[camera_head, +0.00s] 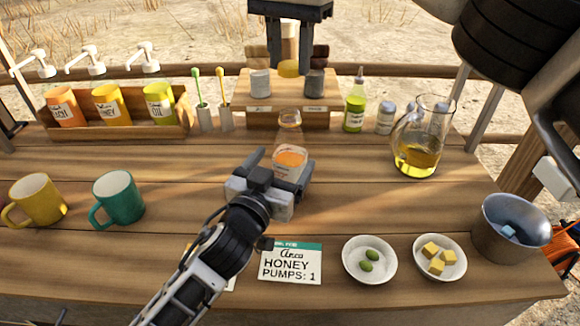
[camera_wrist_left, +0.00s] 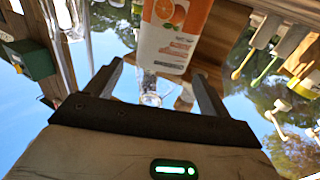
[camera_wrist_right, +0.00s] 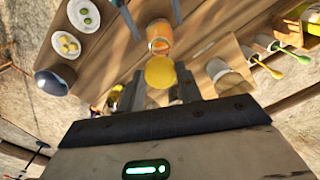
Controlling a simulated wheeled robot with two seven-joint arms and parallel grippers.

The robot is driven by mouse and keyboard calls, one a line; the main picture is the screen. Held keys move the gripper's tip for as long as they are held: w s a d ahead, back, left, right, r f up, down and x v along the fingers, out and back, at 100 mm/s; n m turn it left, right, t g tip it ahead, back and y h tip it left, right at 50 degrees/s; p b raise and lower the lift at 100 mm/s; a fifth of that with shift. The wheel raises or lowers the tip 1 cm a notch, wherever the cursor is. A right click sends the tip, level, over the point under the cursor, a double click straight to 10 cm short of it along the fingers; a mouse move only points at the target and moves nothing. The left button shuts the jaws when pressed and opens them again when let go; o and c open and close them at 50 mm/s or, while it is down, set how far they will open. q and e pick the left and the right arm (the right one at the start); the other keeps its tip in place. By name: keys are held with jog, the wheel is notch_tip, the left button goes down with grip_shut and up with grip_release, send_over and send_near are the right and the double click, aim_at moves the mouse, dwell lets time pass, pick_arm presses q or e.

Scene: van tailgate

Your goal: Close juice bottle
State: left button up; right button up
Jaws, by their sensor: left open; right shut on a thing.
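The juice bottle (camera_head: 290,160) stands upright on the table, with orange contents and a clear neck whose open rim (camera_head: 289,118) faces up. Its orange-picture label (camera_wrist_left: 172,35) shows in the left wrist view. My left gripper (camera_head: 279,167) is open, its fingers on either side of the bottle's lower body; I cannot tell whether they touch it. My right gripper (camera_head: 289,57) is shut on the yellow cap (camera_head: 289,69), apart from the rim and above it in the head view. The cap (camera_wrist_right: 160,72) sits between the right fingers, and the bottle (camera_wrist_right: 159,38) appears just beyond it.
A green bottle (camera_head: 355,104) and a glass pitcher (camera_head: 416,140) are to the right. Mugs (camera_head: 118,198) stand at left; bowls (camera_head: 369,259) and a honey card (camera_head: 290,264) are in front.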

pick_arm(q)
jog(key=x, duration=0.6)
jog(key=c, duration=1.4)
jog(key=shift+c, duration=0.3)
pick_arm(e)
jog(key=shift+f, duration=2.5)
jog(key=shift+f, duration=0.1)
jog(key=shift+f, duration=0.75)
jog(key=shift+f, duration=0.6)
